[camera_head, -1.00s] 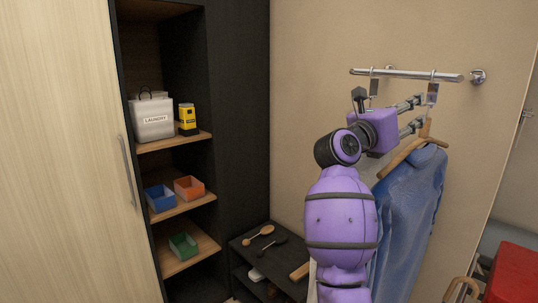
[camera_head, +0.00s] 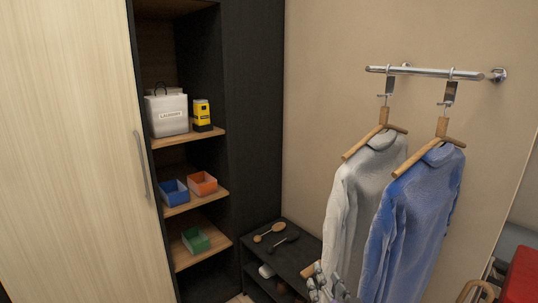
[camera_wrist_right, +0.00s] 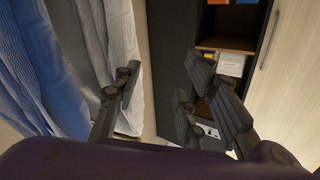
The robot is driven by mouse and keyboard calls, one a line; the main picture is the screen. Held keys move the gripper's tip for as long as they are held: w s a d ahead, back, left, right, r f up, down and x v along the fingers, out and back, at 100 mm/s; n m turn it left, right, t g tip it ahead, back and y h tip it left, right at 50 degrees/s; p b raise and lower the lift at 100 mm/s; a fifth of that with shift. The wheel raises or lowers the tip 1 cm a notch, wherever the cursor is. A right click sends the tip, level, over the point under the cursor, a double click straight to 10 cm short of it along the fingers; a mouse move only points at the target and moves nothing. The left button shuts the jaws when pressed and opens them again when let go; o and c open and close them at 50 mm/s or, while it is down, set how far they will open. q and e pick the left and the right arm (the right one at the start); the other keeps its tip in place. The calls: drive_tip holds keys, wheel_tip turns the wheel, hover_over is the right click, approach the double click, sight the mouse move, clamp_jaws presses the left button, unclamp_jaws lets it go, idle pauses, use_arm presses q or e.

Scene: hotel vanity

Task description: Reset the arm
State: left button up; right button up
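My right gripper (camera_head: 328,287) shows at the bottom edge of the head view, low beside the hanging clothes. In the right wrist view its fingers (camera_wrist_right: 162,75) are spread apart, with nothing between them. A grey sweater (camera_head: 350,195) and a blue sweater (camera_head: 405,225) hang on wooden hangers from the metal rail (camera_head: 430,72). Both sweaters also show at the left of the right wrist view, the blue one (camera_wrist_right: 42,60) and the grey one (camera_wrist_right: 120,45). My left gripper is in neither view.
An open cabinet holds a laundry bag (camera_head: 167,113), a yellow-black box (camera_head: 202,115), and blue (camera_head: 174,193), orange (camera_head: 203,184) and green (camera_head: 195,240) bins. A low dark shelf unit (camera_head: 300,254) with brushes stands near my right gripper. A red item (camera_head: 522,278) is at the right edge.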

drive_tip(key=s+d+f+n+g+h, duration=0.15)
drive_tip(key=s+f+g, duration=0.25)
drive_tip(key=s+f, duration=1.1)
drive_tip(key=s+d+f+g, duration=0.1)
drive_tip(key=s+f+g, duration=0.1)
drive_tip(key=s+f, duration=0.4)
drive_tip(key=s+d+f+g, duration=0.2)
drive_tip(key=s+f, duration=0.5)
drive_tip(key=s, duration=0.6)
drive_tip(key=shift+s+g+h, duration=0.25)
drive_tip(key=shift+g+h, duration=0.05)
drive_tip(key=shift+h, duration=0.15)
